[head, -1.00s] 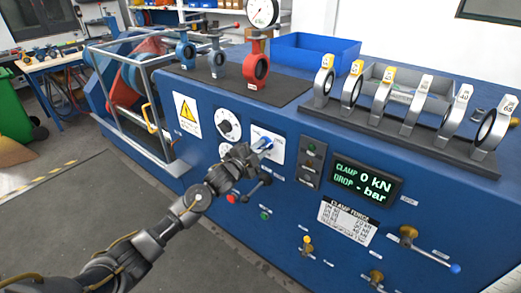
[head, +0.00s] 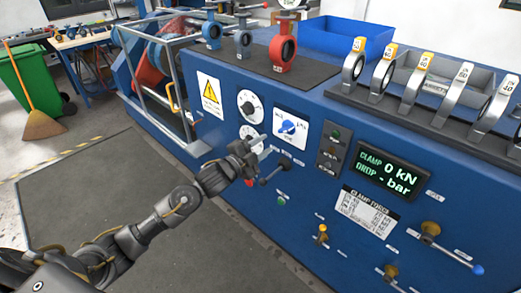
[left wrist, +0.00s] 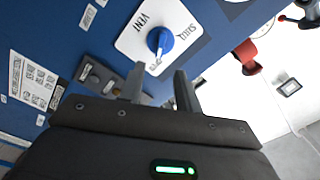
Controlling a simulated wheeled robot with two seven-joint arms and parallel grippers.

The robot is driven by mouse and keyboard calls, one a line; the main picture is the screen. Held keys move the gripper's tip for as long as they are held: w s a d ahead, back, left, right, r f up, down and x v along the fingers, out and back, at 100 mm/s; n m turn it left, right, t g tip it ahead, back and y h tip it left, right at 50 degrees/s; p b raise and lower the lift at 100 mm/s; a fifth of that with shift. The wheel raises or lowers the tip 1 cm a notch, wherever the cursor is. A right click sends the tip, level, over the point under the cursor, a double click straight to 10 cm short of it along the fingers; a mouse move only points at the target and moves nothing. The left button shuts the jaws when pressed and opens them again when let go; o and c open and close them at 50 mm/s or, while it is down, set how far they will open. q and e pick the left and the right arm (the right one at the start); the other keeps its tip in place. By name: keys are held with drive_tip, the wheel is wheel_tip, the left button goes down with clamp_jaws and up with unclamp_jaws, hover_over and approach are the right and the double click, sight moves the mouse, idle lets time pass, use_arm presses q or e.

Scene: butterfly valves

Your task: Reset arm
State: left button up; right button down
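My left gripper (head: 263,146) is in front of the blue test bench panel, just left of and below a blue selector knob (head: 289,128) on a white plate. In the left wrist view its two fingers (left wrist: 158,85) stand apart with nothing between them. The blue knob (left wrist: 160,40) lies beyond the fingertips, clear of them, on the plate marked VENT. My left arm reaches in from the lower left. My right gripper is in neither view.
A black lever (head: 275,170) sticks out close by the left gripper. A display (head: 390,171) reads 0 kN. Butterfly valves, one red (head: 283,50), and a blue bin (head: 345,37) stand on the bench top. The floor mat (head: 110,190) at left is clear.

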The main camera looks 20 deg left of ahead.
use_arm(q)
drive_tip(key=shift+s+a, duration=0.15)
drive_tip(key=shift+s, duration=0.4)
